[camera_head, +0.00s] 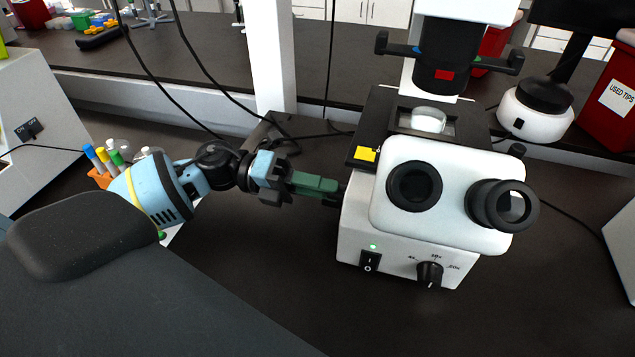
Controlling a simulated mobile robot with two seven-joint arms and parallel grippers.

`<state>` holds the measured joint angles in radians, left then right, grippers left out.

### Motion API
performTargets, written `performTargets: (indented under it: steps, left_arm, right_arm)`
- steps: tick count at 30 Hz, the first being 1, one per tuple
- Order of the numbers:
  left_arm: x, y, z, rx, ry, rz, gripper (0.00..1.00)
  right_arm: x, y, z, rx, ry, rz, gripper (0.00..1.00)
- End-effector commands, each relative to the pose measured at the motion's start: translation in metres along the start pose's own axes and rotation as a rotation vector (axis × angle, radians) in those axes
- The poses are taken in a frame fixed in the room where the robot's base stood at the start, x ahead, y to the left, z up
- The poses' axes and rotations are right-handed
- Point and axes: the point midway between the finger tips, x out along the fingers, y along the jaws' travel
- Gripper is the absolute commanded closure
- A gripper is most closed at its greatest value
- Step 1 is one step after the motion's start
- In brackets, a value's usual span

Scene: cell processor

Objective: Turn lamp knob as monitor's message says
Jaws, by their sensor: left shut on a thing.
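A white microscope (410,235) stands right of centre on the dark bench. My left gripper (333,196) reaches in from the left, its dark fingertips at the microscope's left side. It is shut on a dark knob there, which looks like the lamp knob; the fingers hide most of it, so its setting cannot be read. A black selector knob (430,273) with several magnification marks is on the microscope's front, beside a power switch (370,261) with a lit green light. My right gripper is not in view. A dark monitor-like panel (585,14) is cut off at the top right; no message shows.
An orange rack (101,179) with coloured-cap tubes stands by my left arm. A red used-tips bin (612,105) and a white round device (533,118) are at the right. Black cables cross behind the gripper. The bench before the microscope is clear.

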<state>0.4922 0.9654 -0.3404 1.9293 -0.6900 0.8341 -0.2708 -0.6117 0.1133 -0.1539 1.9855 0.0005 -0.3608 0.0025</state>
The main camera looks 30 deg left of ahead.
Motion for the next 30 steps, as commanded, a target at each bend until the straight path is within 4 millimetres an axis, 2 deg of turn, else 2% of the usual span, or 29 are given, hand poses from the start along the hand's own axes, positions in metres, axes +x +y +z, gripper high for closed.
performTargets:
  steps: [12, 29, 30]
  left_arm:
    - [0.0, -0.002, 0.002, -0.183, -0.002, -0.001, 0.98]
    - [0.0, -0.001, 0.001, -0.209, -0.003, -0.001, 0.98]
    - [0.0, -0.001, 0.001, -0.209, -0.003, -0.001, 0.7]
  right_arm:
    - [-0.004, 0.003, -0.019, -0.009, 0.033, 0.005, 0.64]
    - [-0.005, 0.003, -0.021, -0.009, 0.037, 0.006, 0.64]
    - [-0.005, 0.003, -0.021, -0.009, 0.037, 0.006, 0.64]
